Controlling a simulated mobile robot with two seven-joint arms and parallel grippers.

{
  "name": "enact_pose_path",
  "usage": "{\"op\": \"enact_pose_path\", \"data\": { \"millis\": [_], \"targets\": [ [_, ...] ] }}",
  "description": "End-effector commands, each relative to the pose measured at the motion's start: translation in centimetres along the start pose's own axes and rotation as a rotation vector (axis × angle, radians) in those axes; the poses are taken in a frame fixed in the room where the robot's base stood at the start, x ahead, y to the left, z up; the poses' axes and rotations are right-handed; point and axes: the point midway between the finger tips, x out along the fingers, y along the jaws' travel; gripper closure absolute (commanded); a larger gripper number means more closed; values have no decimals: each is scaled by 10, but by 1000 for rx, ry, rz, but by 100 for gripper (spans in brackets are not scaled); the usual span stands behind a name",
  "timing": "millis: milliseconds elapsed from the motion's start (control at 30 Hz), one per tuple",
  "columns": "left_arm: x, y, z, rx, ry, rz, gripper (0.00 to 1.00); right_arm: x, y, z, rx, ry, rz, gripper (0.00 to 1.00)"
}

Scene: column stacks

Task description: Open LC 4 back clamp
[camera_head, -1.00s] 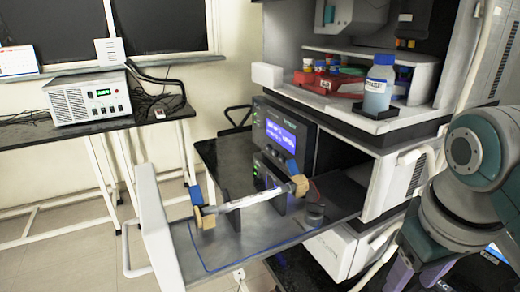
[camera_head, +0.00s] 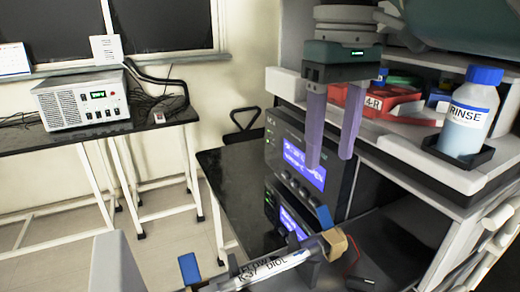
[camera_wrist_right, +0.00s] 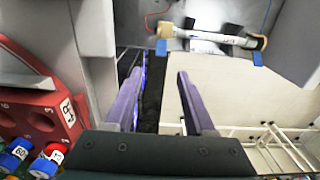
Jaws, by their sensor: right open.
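A clear, labelled column (camera_head: 282,262) lies at the bottom of the head view. Its far end has a tan fitting (camera_head: 336,243) and a blue tab (camera_head: 325,217); another blue tab (camera_head: 190,268) is at the near end. A dark support (camera_head: 312,268) holds it near the far end; whether its clamp is open or shut I cannot tell. The column also shows in the right wrist view (camera_wrist_right: 210,37). My right gripper (camera_head: 330,162) is open and empty, fingers pointing down, above and apart from the column, in front of the display units. My left gripper is not in view.
Stacked display units (camera_head: 285,150) stand behind my right gripper. A rinse bottle (camera_head: 470,115) sits in a black tray on the right shelf, beside a red rack (camera_head: 385,102). A bench with a white instrument (camera_head: 82,100) is at left.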

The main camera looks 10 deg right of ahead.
Motion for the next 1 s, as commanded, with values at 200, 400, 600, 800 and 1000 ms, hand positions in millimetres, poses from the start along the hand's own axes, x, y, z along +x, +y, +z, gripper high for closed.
{"op": "enact_pose_path", "data": {
  "millis": [200,400,600,800,1000],
  "targets": [
    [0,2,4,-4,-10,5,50,42,-1,2,0,-5,-3,45],
    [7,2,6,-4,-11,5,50,77,0,1,1,-3,-2,45],
    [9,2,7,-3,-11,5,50,90,0,1,1,-1,0,45],
    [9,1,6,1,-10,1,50,90,0,0,1,0,0,45],
    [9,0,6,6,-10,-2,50,90,0,1,1,0,-1,62]
  ]
}}
